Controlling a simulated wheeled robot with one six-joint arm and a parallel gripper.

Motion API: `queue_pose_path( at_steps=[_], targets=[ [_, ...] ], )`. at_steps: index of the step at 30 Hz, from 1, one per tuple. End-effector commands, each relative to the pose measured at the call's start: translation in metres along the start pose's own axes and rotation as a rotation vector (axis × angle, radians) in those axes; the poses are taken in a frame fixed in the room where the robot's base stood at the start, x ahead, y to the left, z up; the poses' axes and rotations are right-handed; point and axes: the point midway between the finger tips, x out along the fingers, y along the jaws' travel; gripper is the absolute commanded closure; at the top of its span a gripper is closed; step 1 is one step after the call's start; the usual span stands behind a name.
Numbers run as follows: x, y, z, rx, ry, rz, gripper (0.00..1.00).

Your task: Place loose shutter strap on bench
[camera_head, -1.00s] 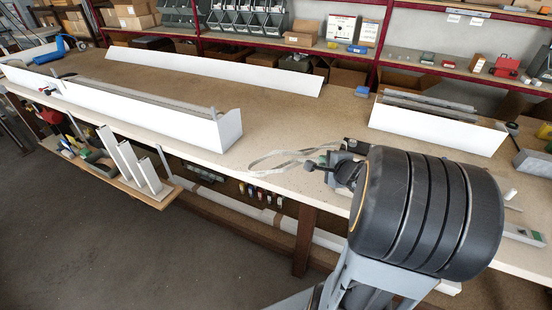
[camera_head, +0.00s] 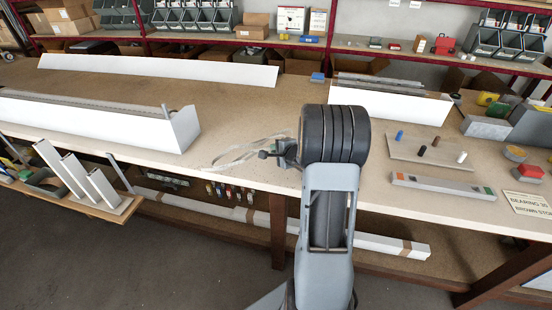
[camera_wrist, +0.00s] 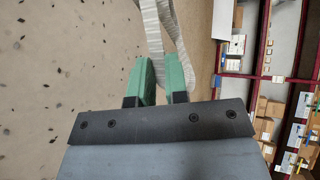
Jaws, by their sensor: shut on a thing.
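The loose shutter strap (camera_head: 236,150) is a thin, pale grey band in loops. In the head view it stretches left from my gripper (camera_head: 272,154), over the front part of the bench (camera_head: 262,110). In the wrist view my gripper (camera_wrist: 161,78) has two green fingers shut on the strap (camera_wrist: 153,30), which runs up out of the picture. I cannot tell whether the strap touches the bench top. My arm's dark rounded link hides part of the bench behind it.
A long white shutter box (camera_head: 95,124) lies left on the bench, with a long white panel (camera_head: 160,70) behind. A shorter white box (camera_head: 385,103) stands at the back right. A grey board (camera_head: 430,149) with small pegs lies right. Mid-bench is clear.

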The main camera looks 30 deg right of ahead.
Motion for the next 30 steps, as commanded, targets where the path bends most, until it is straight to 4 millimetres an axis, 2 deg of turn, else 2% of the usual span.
queue_pose_path(
  at_steps=[7,14,24,25,28,30],
  targets=[
    [0.011,0.006,-0.004,0.0,-0.001,0.0,1.0],
    [0.021,0.032,-0.009,0.001,0.0,0.001,1.0],
    [0.022,0.034,-0.009,0.0,0.0,0.0,1.0],
    [0.022,0.034,-0.009,0.0,0.0,0.0,0.84],
    [0.022,0.033,-0.009,0.0,0.0,0.0,0.75],
    [0.022,0.033,-0.009,0.0,0.0,0.0,0.75]
  ],
)
